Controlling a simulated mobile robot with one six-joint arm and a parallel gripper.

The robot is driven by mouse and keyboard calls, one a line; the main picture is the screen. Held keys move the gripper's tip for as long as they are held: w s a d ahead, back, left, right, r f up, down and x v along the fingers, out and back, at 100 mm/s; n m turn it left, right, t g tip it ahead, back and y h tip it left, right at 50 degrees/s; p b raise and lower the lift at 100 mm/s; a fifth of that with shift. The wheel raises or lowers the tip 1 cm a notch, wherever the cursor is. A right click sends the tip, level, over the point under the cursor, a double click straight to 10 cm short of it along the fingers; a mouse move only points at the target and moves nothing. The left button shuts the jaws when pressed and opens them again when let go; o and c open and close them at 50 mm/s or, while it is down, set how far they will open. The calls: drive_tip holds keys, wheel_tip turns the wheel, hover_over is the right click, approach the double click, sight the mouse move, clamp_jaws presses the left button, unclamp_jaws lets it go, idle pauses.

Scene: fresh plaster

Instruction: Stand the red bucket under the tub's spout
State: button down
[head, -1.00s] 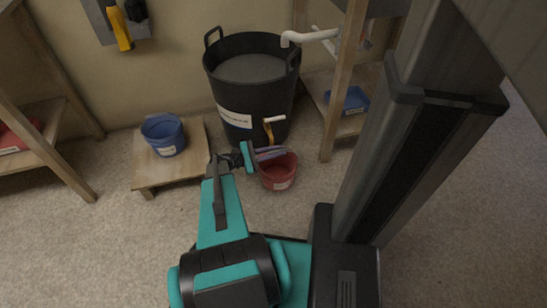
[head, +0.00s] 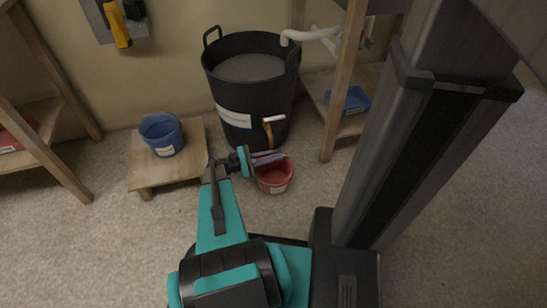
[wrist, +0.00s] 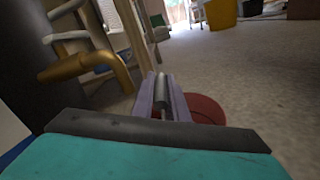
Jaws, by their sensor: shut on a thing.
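The black tub (head: 228,90) stands by the wall, filled with grey stuff. Its brass spout (head: 267,130) with a pale handle sits low on the front, and it also shows in the wrist view (wrist: 95,62) at left. The red bucket (head: 275,182) is just in front of and below the spout in the head view. My gripper (head: 270,158) is over the bucket. In the wrist view its fingers (wrist: 163,98) are shut on the bucket's grey handle grip, with the red rim (wrist: 208,110) beyond. I cannot tell whether the bucket touches the floor.
A blue bucket (head: 162,135) stands on a low wooden stand (head: 150,177) at left. A wooden shelf post (head: 343,95) rises right of the tub, with a blue tray (head: 352,101) behind it. A white pipe (head: 312,35) hangs above. Carpet in front is clear.

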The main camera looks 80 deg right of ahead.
drive_tip(key=c, duration=1.7)
unclamp_jaws()
drive_tip(key=shift+c, duration=0.2)
drive_tip(key=shift+p+v, duration=0.45)
drive_tip(key=shift+v, duration=0.4)
drive_tip(key=p+v, duration=0.3)
drive_tip(key=v, duration=0.7)
drive_tip(key=shift+p, duration=0.3)
drive_tip(key=shift+w+a+r, duration=0.1)
drive_tip(key=shift+w+r, duration=0.05)
drive_tip(key=shift+w, duration=0.05)
